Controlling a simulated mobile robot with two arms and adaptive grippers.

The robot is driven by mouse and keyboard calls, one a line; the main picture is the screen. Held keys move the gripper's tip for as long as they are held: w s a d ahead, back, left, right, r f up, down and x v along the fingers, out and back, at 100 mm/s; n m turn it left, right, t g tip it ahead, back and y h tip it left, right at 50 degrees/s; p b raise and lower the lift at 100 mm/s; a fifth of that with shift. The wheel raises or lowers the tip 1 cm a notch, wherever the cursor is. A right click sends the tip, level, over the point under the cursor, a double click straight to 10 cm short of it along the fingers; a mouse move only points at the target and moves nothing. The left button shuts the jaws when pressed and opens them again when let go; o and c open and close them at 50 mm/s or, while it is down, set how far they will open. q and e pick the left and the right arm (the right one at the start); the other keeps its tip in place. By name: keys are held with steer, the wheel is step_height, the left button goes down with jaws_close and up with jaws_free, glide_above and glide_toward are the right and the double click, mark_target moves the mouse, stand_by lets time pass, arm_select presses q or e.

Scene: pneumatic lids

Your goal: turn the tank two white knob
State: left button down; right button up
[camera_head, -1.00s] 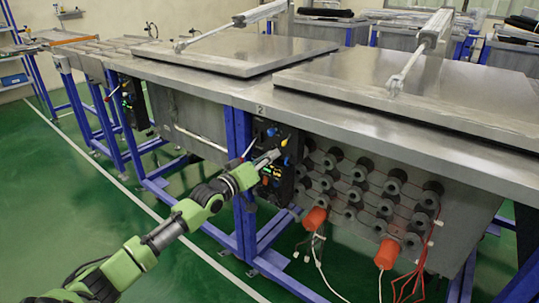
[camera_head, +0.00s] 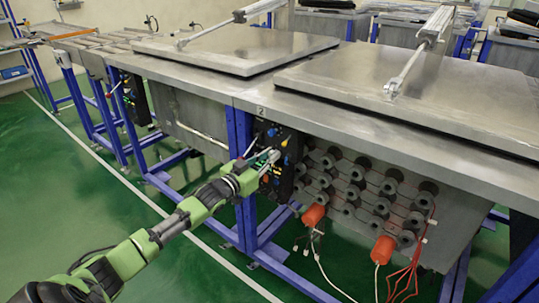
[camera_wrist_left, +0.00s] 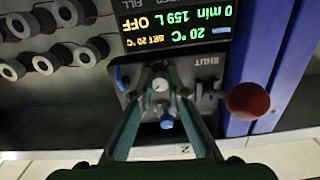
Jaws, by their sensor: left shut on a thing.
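My left gripper (camera_head: 268,157) reaches the black control panel (camera_head: 285,141) on the front of tank two, beside a blue leg. In the left wrist view, its two green-grey fingers (camera_wrist_left: 159,80) close in from both sides on a small white knob (camera_wrist_left: 160,85). The fingertips hide part of the knob. The panel's display (camera_wrist_left: 178,28) appears upside down just above, reading 20 °C, 159 L and OFF. In the head view the knob is hidden by the gripper. My right gripper is out of view.
A blue knob (camera_wrist_left: 166,122) and a red ball handle (camera_wrist_left: 248,101) sit close to the fingers. Grey round fittings (camera_head: 350,190) and orange plugs (camera_head: 314,216) with hanging cables are to the right. Both tank lids (camera_head: 420,85) are down. Green floor is clear at left.

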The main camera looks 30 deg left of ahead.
arm_select(q)
steer(key=shift+f, duration=0.15)
stand_by(0.3)
steer(key=c, duration=2)
jaws_free()
steer(key=shift+s, duration=0.1)
steer(key=s, duration=0.8)
steer(key=s+a, duration=0.1)
steer(key=s, duration=0.2)
steer(key=shift+s, duration=0.4)
